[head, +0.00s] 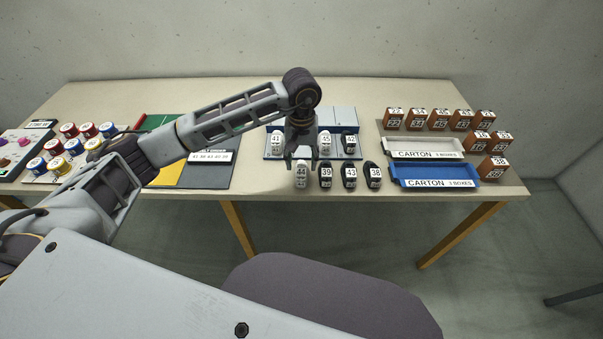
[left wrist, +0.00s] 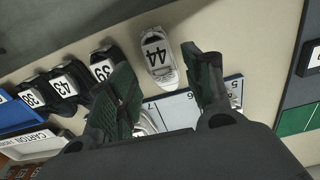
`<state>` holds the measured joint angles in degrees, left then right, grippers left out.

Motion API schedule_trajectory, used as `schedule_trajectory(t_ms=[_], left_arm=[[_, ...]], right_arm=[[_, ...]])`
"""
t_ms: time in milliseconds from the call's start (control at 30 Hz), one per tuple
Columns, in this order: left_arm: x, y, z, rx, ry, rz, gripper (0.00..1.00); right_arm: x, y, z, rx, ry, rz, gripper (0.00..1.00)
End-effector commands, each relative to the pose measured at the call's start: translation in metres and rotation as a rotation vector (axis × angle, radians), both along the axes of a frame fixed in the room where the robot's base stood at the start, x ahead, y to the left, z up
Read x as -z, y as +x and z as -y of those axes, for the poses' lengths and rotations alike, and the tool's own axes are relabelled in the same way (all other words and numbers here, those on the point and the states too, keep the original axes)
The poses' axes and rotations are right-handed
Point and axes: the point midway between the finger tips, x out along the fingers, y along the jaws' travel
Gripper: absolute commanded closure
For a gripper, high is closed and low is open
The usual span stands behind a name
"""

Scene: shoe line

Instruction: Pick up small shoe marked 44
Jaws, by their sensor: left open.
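The small shoe marked 44 (head: 301,175) is white and stands on the table in front of the blue-grey rack, at the left end of the front row of shoes. In the left wrist view the white shoe 44 (left wrist: 158,58) lies beyond the fingertips, its label readable. My left gripper (head: 300,158) is above and just behind shoe 44 in the head view. Its two dark green finger pads (left wrist: 160,75) are apart, with nothing held between them. My right gripper is not in view.
Dark shoes 39 (head: 325,176), 43 (head: 349,178) and 38 (head: 374,177) stand to the right of shoe 44. The rack (head: 270,155) holds shoes 41, 45 and 42. A blue carton tray (head: 435,176) and brown boxes are farther right. A dark order board (head: 208,172) lies left.

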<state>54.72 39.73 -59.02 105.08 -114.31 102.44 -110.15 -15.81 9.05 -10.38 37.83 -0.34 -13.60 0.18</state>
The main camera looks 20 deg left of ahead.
Motion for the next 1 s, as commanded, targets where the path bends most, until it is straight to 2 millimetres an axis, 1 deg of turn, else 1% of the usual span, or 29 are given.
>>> schedule_trajectory(t_ms=[67,167,267,400,533,600,700,867,1000], left_arm=[[0.0,0.0,0.0,0.0,0.0,0.0,0.49],[0.002,0.0,0.0,0.0,0.0,-0.001,0.49],[0.007,0.0,0.0,-0.001,0.001,-0.001,0.49],[0.018,0.001,0.0,-0.001,0.0,-0.003,0.49],[0.031,0.003,-0.001,0.0,-0.001,-0.003,0.49],[0.039,0.003,-0.001,-0.001,0.0,-0.003,0.49],[0.047,0.003,-0.001,-0.001,0.0,-0.001,0.49],[0.052,0.004,-0.001,0.0,0.0,0.0,0.49],[0.052,0.004,-0.001,0.0,0.0,0.0,0.49]], right_arm=[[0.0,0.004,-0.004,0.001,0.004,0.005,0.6],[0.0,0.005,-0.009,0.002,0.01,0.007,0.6],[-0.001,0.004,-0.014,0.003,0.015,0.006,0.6],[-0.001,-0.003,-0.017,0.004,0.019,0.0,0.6],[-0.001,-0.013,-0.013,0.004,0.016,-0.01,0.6],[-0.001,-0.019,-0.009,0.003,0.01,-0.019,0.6],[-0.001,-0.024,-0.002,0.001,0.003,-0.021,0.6],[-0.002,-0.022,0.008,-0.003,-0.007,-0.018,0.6],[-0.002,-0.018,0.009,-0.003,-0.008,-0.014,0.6]])
